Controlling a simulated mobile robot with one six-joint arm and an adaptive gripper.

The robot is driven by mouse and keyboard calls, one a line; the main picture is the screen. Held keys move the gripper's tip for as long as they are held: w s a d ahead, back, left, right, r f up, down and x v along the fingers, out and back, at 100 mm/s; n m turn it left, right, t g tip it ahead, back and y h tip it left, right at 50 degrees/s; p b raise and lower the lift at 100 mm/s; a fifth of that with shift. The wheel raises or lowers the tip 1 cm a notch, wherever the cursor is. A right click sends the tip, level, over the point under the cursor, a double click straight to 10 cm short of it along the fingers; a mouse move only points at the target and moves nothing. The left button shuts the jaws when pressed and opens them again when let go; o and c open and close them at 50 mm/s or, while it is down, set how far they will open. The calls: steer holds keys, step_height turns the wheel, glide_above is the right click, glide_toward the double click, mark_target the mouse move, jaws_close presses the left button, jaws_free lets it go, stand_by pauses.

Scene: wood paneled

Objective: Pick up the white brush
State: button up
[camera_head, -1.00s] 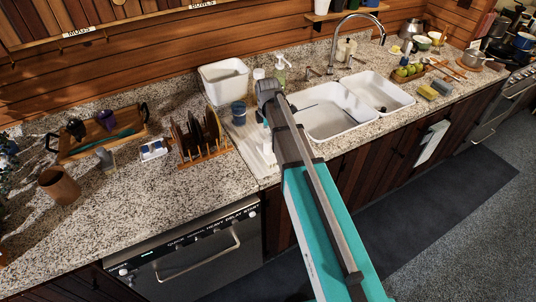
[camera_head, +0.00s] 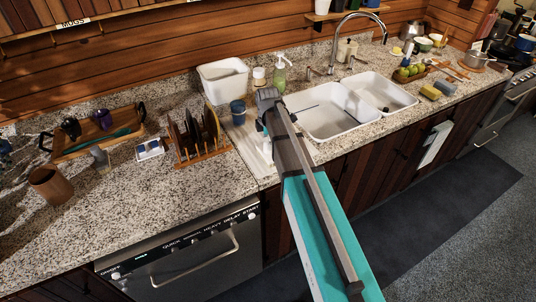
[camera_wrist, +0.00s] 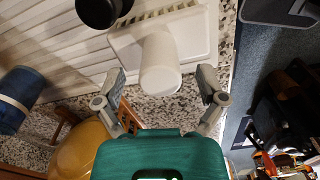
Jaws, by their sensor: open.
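In the wrist view a white rounded cylinder (camera_wrist: 160,66) stands between my fingertips, over a white slotted tray. It may be the white brush; I cannot make out bristles. My gripper (camera_wrist: 162,80) is open, with one finger on each side of it and nothing held. In the head view a small part of a white thing (camera_head: 267,151) shows beside my arm on the drainboard. My fingers are mostly hidden there behind the arm.
A blue cup (camera_head: 238,112) stands close by on the drainboard (camera_head: 243,143). A wooden rack (camera_head: 205,154) with plates is to the left. The white double sink (camera_head: 318,123) is to the right. A white bin (camera_head: 222,83) and soap bottle (camera_head: 280,76) stand behind.

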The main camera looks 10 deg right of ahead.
stand_by(0.4)
jaws_close()
